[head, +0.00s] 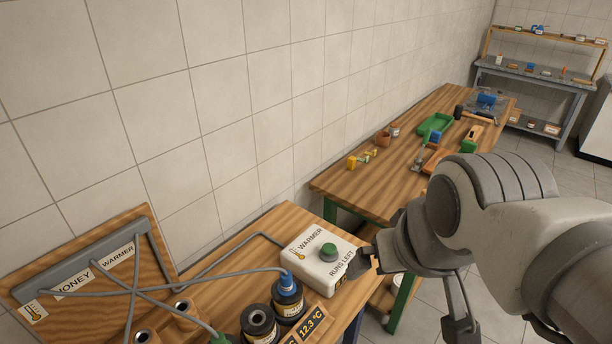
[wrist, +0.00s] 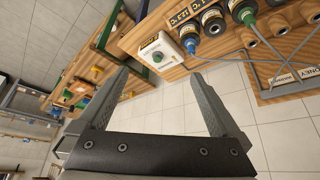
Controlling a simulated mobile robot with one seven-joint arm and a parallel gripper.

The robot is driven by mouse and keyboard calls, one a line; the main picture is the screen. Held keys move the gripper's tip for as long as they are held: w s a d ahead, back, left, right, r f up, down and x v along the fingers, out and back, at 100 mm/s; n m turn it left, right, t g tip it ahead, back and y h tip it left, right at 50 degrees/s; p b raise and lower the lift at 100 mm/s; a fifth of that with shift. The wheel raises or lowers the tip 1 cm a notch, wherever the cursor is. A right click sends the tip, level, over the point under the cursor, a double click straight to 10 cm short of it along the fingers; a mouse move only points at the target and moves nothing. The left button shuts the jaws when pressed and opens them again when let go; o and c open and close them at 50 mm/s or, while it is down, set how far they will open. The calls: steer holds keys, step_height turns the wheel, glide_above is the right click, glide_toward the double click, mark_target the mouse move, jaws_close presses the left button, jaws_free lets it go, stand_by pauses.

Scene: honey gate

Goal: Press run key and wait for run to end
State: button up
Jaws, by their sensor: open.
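The white warmer box (head: 322,265) sits on the near wooden bench, marked "WARMER" and "RUNS LEFT". A round green key (head: 329,251) stands on its top. The number beside "RUNS LEFT" is hidden or too small to read. My gripper (head: 366,262) shows at the right edge of the box, partly hidden by my wrist; I cannot tell whether it touches. In the wrist view my gripper (wrist: 160,76) has its fingers wide apart with nothing between them. The box (wrist: 158,50) and its green key (wrist: 157,57) lie beyond the fingertips there.
A dark jar with a blue cap (head: 288,297) and an open dark jar (head: 258,323) stand left of the box. A display (head: 312,325) reads 12.3 °C. Grey cables cross the honey warmer board (head: 60,255). A second bench (head: 375,185) holds small items.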

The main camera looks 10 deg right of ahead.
jaws_close()
stand_by(0.3)
stand_by(1.3)
